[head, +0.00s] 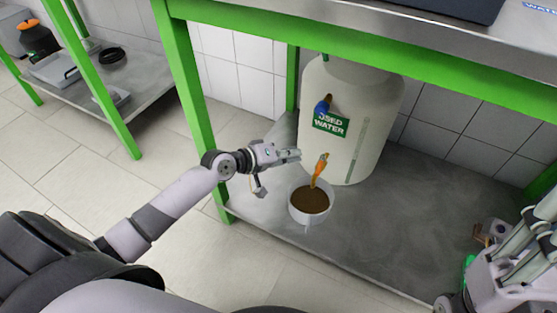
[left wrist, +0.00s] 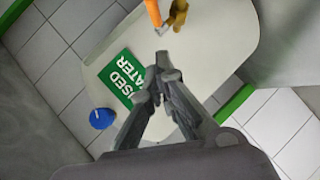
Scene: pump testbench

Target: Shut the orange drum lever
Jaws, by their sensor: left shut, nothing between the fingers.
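The orange drum lever (head: 322,160) sits on the tap low on the front of the white drum (head: 350,90). Its orange end shows at the top of the left wrist view (left wrist: 153,12), beside the brass tap (left wrist: 179,14). A brown stream runs from the tap into a white bucket (head: 310,221) below, which holds brown liquid. My left gripper (head: 297,156) is shut and empty, just left of the lever and apart from it. In the left wrist view its fingertips (left wrist: 162,58) are below the lever. My right gripper (head: 482,235) is at the lower right; its jaw opening is unclear.
The drum has a green "USED WATER" label (head: 331,124) and a blue part (head: 323,104) above it. The drum and bucket stand on a grey lower shelf (head: 400,220). A green table leg (head: 197,110) rises left of the drum, and the tabletop overhangs it.

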